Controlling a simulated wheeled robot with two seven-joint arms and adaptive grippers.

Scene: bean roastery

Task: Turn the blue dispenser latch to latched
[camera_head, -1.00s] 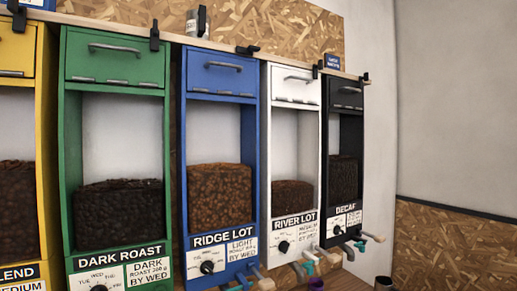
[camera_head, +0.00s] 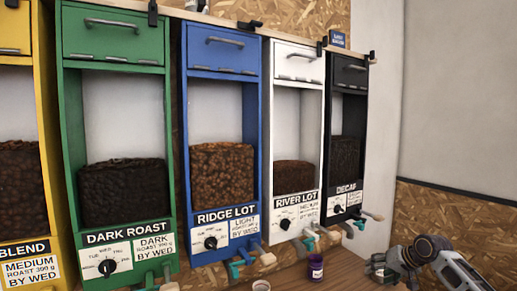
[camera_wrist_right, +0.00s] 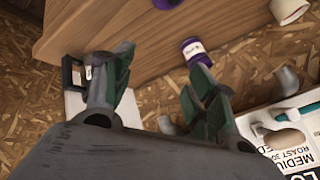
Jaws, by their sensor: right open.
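The blue dispenser (camera_head: 252,150), labelled RIDGE LOT, hangs on the wall in the middle of the head view, filled partway with brown beans. It has a lid with a grey handle (camera_head: 224,41), a black dial (camera_head: 210,243) on its front label, and a teal lever (camera_head: 236,270) beside a wooden handle (camera_head: 267,260) at its bottom. I cannot tell which part is its latch. My right gripper (camera_head: 380,264) is at the lower right, apart from the blue dispenser. In the right wrist view its fingers (camera_wrist_right: 157,62) are spread and empty. My left gripper is not in view.
Green (camera_head: 120,210), white (camera_head: 296,180) and black (camera_head: 347,150) dispensers flank the blue one, with a yellow one (camera_head: 20,130) far left. A purple jar (camera_head: 315,267) stands on the wooden counter (camera_head: 345,274). Pale wall at right is clear.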

